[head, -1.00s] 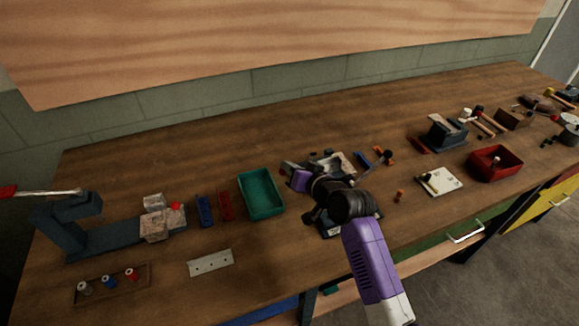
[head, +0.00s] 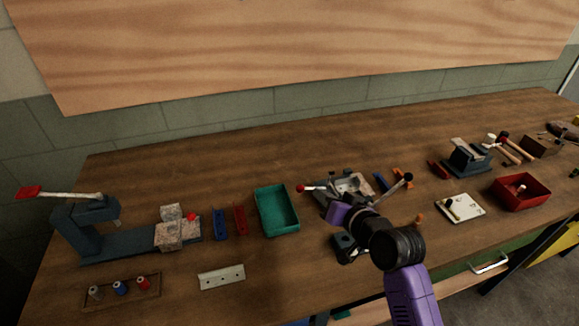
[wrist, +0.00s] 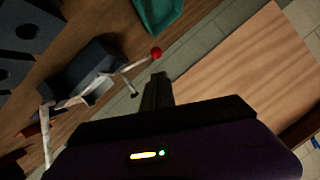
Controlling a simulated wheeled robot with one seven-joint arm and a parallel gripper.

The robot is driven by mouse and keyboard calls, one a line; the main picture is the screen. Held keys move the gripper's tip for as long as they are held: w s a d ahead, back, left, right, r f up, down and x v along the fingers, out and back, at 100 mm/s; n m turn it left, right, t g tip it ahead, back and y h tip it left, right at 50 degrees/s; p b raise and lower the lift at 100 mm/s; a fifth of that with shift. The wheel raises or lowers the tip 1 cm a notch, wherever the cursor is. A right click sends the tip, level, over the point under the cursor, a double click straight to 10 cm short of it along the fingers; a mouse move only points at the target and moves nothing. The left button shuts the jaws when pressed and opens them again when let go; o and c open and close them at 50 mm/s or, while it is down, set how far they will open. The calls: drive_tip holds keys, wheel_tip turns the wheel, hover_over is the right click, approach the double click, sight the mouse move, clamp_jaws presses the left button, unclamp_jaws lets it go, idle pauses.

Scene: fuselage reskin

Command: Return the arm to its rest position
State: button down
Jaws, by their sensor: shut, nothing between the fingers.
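My purple arm with its black wrist joint reaches over the bench from the bottom right in the head view. My gripper (wrist: 157,92) shows in the wrist view with its dark fingers together and nothing between them. In the head view its fingertips are hard to make out, beyond the purple wrist. A clamp-like device with a metal top (head: 352,184) and a red-knobbed lever (head: 301,188) stands on the bench beside my wrist, partly hidden by it. The red knob (wrist: 156,52) also shows in the wrist view, just beyond the fingertips in the picture; I cannot tell the gap.
A green tray (head: 277,232), a grey press (head: 85,230) with a red-tipped lever, and a drilled metal strip (head: 221,277) lie to the left. A wooden panel (head: 300,50) hangs behind the bench.

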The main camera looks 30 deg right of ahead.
drive_tip(key=s+r+n+t+h, duration=0.1)
drive_tip(key=s+r+t+h, duration=0.2)
drive_tip(key=s+r, duration=0.15)
drive_tip(key=s+a+f+n+y, duration=0.1)
drive_tip(key=s+a, duration=0.4)
drive_tip(key=s, duration=0.5)
drive_tip(key=s+a+f+n+g+y, duration=0.1)
drive_tip(key=s+a+n+y, duration=0.1)
drive_tip(key=s+a, duration=0.4)
drive_tip(key=s+a+n+g+y, duration=0.1)
drive_tip(key=s+a+n, duration=0.2)
drive_tip(key=s, duration=1.2)
drive_tip(key=a, duration=0.3)
drive_tip(key=shift+f+y, duration=0.4)
